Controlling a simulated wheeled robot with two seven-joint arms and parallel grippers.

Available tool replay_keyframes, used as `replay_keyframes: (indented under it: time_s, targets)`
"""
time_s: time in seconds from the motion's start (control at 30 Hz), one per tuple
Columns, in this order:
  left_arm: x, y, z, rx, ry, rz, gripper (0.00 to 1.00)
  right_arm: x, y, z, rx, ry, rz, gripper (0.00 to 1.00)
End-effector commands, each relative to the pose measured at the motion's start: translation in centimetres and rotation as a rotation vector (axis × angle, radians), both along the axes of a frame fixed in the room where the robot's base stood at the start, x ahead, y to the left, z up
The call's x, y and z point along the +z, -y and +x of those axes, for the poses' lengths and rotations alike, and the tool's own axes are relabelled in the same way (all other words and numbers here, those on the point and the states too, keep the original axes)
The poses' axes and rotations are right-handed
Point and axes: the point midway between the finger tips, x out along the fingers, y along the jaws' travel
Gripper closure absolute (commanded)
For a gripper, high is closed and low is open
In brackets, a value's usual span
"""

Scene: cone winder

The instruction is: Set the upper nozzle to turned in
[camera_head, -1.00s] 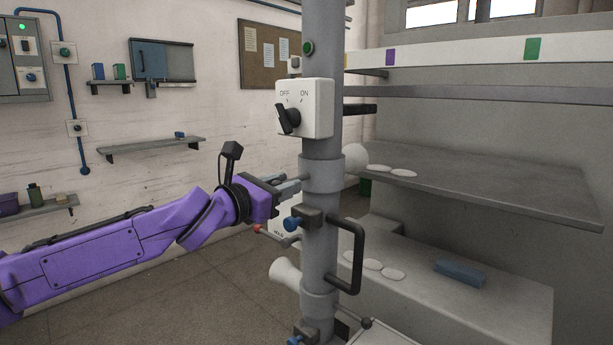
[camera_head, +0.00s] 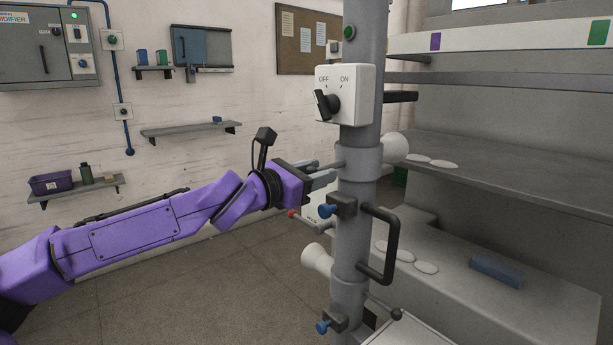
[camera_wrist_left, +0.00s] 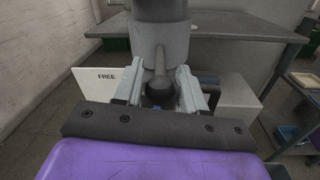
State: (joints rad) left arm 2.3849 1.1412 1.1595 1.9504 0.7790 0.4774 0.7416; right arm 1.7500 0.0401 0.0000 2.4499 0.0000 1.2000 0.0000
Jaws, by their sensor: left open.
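The upper nozzle (camera_head: 396,147) is a white cone on the right side of the grey post, at the upper collar (camera_head: 358,165), pointing right towards the shelves. A short rod (camera_head: 340,164) sticks out of the collar's left side. My left gripper (camera_head: 334,176) is at that rod, left of the post. In the left wrist view, its open fingers (camera_wrist_left: 159,92) stand on either side of the rod's dark round end (camera_wrist_left: 159,93); I cannot tell whether they touch it. The lower nozzle (camera_head: 317,258) points left from the lower collar (camera_head: 349,295). My right gripper is not in view.
An OFF/ON switch box (camera_head: 345,94) sits on the post above. Below the collar are a blue-knobbed clamp (camera_head: 340,205) and a black handle (camera_head: 393,245). A white card reading FREE (camera_wrist_left: 98,84) shows in the left wrist view. Grey shelves (camera_head: 500,185) stand at right.

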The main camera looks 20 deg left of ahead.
Motion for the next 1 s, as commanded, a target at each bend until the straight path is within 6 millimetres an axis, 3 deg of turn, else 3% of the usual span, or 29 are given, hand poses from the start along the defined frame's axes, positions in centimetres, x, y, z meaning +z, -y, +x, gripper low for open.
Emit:
replay_keyframes:
  time_s: [0.2, 0.4, 1.0]
  targets:
    - [0.0, -2.2, -4.7, 0.002, 0.004, -0.006, 0.6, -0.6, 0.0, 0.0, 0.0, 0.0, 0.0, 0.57]
    - [0.0, -3.6, -7.9, 0.001, 0.001, -0.005, 0.6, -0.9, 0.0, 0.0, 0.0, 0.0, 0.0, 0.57]
    - [-0.1, -3.9, -8.7, 0.0, 0.003, 0.006, 0.6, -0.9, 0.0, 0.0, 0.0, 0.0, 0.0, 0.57]
